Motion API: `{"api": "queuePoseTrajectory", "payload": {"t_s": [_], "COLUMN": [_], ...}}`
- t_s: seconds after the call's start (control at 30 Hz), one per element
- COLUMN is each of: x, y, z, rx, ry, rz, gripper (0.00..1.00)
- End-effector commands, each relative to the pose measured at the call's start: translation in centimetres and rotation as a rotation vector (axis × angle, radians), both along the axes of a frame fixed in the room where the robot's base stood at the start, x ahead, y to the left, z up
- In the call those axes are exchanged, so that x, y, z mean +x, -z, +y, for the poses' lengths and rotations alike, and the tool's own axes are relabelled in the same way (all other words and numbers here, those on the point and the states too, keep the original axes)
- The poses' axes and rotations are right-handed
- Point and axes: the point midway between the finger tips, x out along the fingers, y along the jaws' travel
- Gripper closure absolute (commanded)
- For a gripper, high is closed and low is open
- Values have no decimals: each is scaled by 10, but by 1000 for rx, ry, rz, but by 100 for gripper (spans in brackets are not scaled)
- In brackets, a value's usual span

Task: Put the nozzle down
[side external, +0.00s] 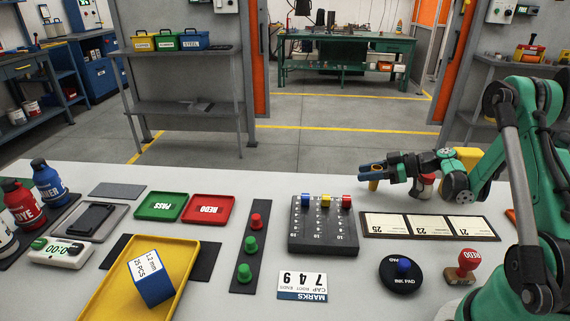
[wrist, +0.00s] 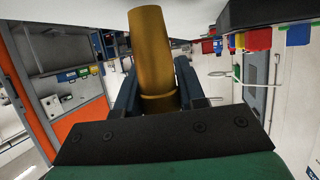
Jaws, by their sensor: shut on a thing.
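The nozzle is a brass-coloured tapered tube. In the wrist view the nozzle (wrist: 150,55) stands between the two dark blue fingers of my gripper (wrist: 156,78), its narrow end away from the palm. In the side view my gripper (side external: 372,170) is at the table's far right part, shut on the nozzle (side external: 373,185), of which a small yellow piece shows below the fingers. The fingers hide the rest of it there. I cannot tell whether its lower end touches the table.
A dark tray of cards (side external: 430,226) lies in front of my gripper, and a black block with coloured pegs (side external: 322,235) to its left. The tabletop (side external: 290,178) left of the gripper is clear.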

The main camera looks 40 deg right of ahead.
Motion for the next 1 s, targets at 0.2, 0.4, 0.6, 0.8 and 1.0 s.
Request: {"api": "queuePoseTrajectory", "payload": {"t_s": [0.2,0.4,0.6,0.8,1.0], "x": [0,0,0,0,0], "y": [4,8,10,10,7], "z": [0,0,0,0,0], "rx": [0,0,0,0,0], "ry": [0,0,0,0,0], "rz": [0,0,0,0,0], "gripper": [100,100,34,29,29]}}
